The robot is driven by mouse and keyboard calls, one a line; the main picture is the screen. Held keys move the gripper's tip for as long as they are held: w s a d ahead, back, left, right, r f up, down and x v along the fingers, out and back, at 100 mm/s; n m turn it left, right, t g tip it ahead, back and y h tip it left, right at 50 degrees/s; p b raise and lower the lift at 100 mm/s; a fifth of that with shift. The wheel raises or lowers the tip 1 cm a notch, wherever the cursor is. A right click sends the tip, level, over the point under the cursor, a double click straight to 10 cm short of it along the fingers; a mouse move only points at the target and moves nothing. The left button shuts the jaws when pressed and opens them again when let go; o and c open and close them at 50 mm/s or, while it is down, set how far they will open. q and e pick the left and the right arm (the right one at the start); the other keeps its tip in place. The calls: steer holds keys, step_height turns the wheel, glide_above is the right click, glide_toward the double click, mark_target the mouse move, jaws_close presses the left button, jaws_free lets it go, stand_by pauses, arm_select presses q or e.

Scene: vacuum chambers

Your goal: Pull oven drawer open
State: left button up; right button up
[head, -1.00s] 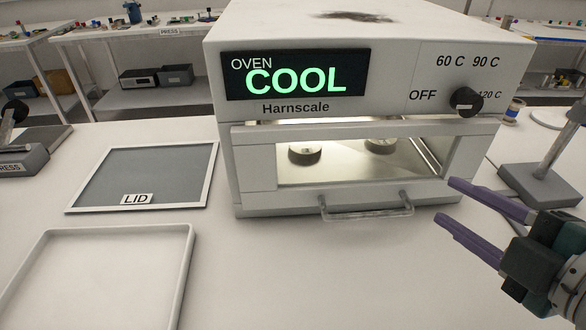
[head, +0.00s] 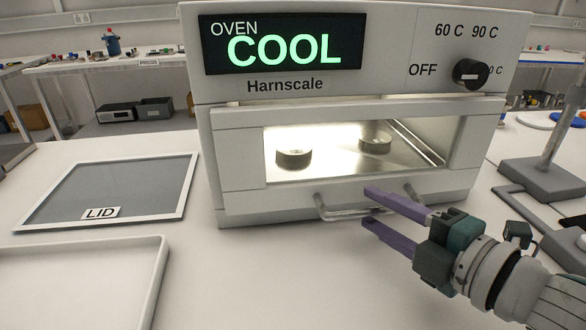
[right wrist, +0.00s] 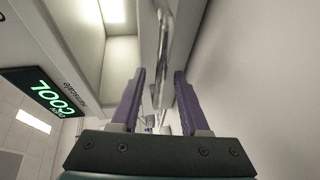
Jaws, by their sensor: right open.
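The white oven (head: 350,85) reads "COOL" on its display (head: 283,42), and its dial (head: 471,74) is at the upper right. Its drawer (head: 235,160) looks closed, with a lit window showing two round metal pieces (head: 294,159) inside. The drawer's handle (head: 335,214) is a clear or metallic bar low on the front. My right gripper (head: 367,207) is open, in front of the handle's right part, one finger above the other. In the right wrist view, the handle (right wrist: 163,45) appears between the two open fingers (right wrist: 160,75); contact cannot be told. My left gripper is out of view.
A framed lid (head: 110,190) lies left of the oven, with a white tray (head: 160,262) in front of it. A grey stand (head: 538,175) is right of the oven. The table in front of the drawer is otherwise clear.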

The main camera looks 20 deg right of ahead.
steer(key=shift+w+a+f, duration=0.1)
steer(key=shift+w, duration=0.4)
steer(key=shift+c, duration=0.2)
jaws_close()
stand_by(0.9)
